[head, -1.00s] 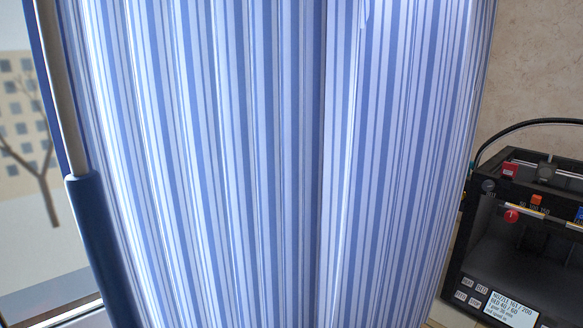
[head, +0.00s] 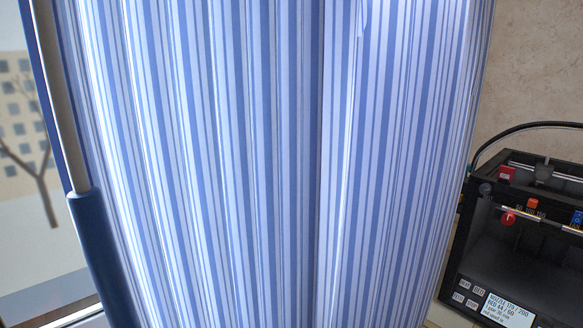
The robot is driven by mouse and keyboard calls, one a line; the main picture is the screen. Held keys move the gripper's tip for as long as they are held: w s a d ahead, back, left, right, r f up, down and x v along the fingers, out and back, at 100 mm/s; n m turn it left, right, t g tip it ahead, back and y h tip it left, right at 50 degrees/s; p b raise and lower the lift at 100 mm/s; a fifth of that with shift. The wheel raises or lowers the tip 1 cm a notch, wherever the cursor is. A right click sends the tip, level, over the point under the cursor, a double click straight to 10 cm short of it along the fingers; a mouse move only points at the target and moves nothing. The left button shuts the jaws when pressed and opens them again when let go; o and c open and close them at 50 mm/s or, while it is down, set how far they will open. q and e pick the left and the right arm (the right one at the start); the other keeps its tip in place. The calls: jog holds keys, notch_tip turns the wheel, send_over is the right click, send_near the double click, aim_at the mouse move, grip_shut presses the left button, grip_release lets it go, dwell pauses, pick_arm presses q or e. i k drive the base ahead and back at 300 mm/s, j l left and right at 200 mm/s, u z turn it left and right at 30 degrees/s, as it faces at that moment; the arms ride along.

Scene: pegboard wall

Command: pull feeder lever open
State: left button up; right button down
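A black 3D printer (head: 470,262) stands at the right edge, cut off by the frame. On its upper part are a red block (head: 506,174), a red round knob (head: 508,217), a small orange piece (head: 532,203) and a blue piece (head: 577,218). I cannot tell which of these, if any, is the feeder lever. The printer's lit screen (head: 508,309) shows nozzle and bed readings, about 173/200 and 44/60. Neither of my grippers is in view.
A blue-and-white striped curtain (head: 270,170) fills the middle. A grey rod with a dark blue sleeve (head: 97,240) runs down its left side. A window (head: 25,170) shows a tree and building at left. A black tube (head: 520,129) arches over the printer; beige wall (head: 535,60) lies behind.

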aim_at(469, 166)
jog(key=z, duration=1.4)
jog(key=i+j+u, duration=0.1)
jog(key=j+u, duration=0.15)
jog(key=j, duration=0.05)
